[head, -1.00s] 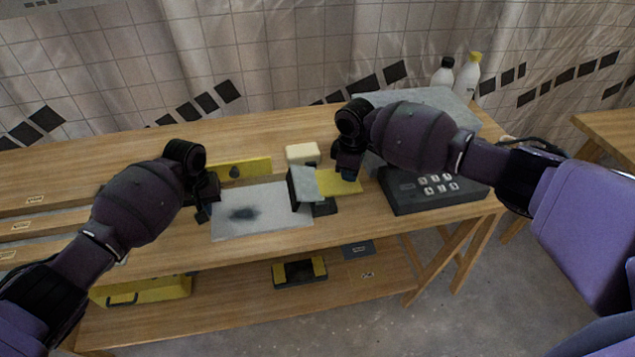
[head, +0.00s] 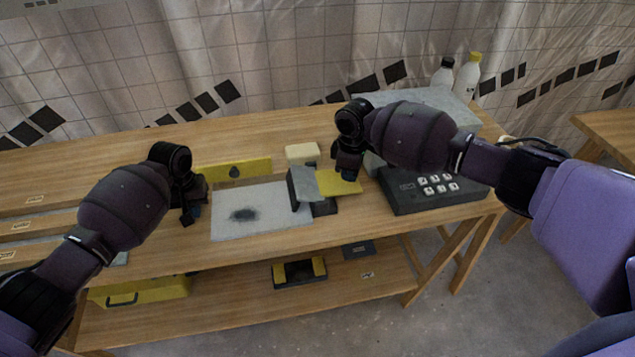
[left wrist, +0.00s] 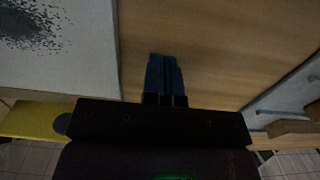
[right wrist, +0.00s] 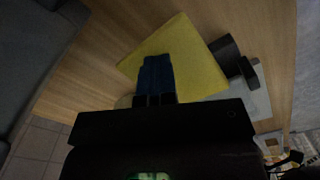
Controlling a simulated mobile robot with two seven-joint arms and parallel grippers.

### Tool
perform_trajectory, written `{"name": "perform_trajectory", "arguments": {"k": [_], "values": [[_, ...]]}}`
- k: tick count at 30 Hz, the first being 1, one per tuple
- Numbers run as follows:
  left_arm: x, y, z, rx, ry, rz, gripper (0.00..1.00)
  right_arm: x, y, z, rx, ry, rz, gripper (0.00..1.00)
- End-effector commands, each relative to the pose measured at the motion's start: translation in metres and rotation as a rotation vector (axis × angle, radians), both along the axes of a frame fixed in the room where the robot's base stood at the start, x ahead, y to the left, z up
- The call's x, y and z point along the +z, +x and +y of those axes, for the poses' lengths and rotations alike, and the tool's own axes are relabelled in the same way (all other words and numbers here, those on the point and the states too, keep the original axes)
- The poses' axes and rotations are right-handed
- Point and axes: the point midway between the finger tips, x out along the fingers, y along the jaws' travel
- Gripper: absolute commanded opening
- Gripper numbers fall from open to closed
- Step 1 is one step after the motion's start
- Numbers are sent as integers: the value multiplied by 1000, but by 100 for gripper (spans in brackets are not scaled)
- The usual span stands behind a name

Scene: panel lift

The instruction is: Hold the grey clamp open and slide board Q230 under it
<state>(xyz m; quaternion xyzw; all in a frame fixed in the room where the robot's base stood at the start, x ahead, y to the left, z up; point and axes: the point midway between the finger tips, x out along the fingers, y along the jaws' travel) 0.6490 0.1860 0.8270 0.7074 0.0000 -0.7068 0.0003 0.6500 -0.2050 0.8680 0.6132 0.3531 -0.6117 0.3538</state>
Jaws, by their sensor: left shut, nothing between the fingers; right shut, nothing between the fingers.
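The grey clamp (head: 304,186) stands mid-table, with a tilted grey flap and a dark base. A yellow plate (head: 338,184) adjoins its right side. A pale grey board (head: 280,212) with a dark smudge lies flat to its left; its right edge reaches the clamp, but I cannot tell whether it is underneath. No Q230 lettering is readable. My left gripper (head: 188,217) is shut and empty, just left of the board and apart from it. My right gripper (head: 347,176) is shut and empty over the yellow plate, which also shows in the right wrist view (right wrist: 200,55); contact is unclear.
A yellow upright strip (head: 235,171) stands behind the board, with a cream block (head: 301,153) nearby. A dark keypad box (head: 430,190) is on the right. Two bottles (head: 467,77) stand behind. Bare wood lies around my left gripper.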

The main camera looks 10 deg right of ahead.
Motion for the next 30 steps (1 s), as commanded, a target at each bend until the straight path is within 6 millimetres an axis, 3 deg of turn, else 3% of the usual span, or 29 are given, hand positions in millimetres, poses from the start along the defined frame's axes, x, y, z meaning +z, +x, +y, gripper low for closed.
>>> {"name": "perform_trajectory", "arguments": {"k": [1, 8, 30], "values": [[-2, 0, 2, 1, 0, 2, 0, -8, -4, -1, 0, -5, 12, 0], [1, 0, 6, -1, 0, 0, 0, -8, -4, -1, 0, -5, 12, 0], [60, 0, 6, 0, 0, -1, 0, -8, -4, -1, 0, -5, 12, 0]]}}
